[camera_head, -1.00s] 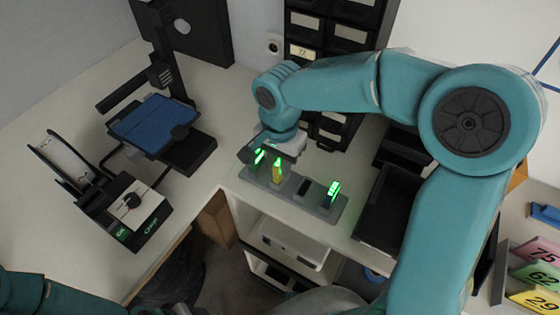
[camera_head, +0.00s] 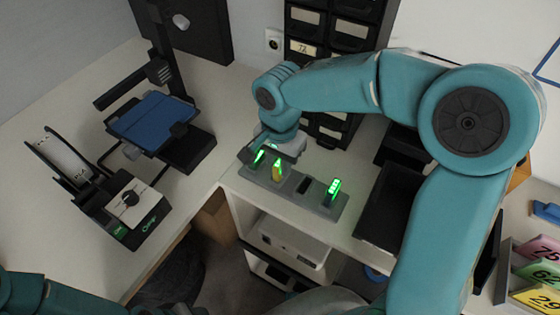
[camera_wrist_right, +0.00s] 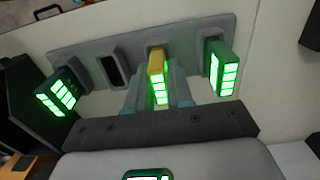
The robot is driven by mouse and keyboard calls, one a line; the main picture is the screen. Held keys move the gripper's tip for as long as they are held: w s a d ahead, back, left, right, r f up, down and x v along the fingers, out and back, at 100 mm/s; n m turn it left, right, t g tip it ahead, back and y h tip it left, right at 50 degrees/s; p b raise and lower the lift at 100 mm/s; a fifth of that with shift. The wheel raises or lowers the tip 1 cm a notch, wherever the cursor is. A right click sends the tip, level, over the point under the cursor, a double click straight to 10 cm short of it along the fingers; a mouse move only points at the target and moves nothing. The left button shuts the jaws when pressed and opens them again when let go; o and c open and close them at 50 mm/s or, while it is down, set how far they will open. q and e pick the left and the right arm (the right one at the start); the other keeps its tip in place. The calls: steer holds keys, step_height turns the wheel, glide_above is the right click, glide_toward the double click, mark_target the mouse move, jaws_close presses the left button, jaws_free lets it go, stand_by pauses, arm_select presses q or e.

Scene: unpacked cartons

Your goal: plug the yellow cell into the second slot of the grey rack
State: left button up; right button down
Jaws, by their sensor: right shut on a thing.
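The grey rack (camera_head: 322,207) lies on the white bench and also shows in the right wrist view (camera_wrist_right: 200,38). The yellow cell (camera_head: 278,172) stands at the rack's second slot from the left in the head view. In the right wrist view the yellow cell (camera_wrist_right: 156,66) has lit green bars and its far end meets the rack face. I cannot tell how deep it sits. My right gripper (camera_head: 277,159) is shut on the yellow cell; its fingers (camera_wrist_right: 158,92) lie on both sides of it. My left gripper is out of view.
Green-lit cells stand in both end slots, left (camera_head: 259,156) and right (camera_head: 333,190). The slot between the yellow cell and the right cell is empty (camera_head: 304,185). A black drawer cabinet (camera_head: 330,65) stands behind. A blue-topped stand (camera_head: 152,122) is left.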

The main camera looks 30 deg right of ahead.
steer(key=c, duration=0.9)
jaws_free()
steer(key=shift+r, duration=0.1)
step_height(320, 180, up, 16)
steer(key=shift+r+p, duration=0.1)
steer(key=shift+p, duration=0.65)
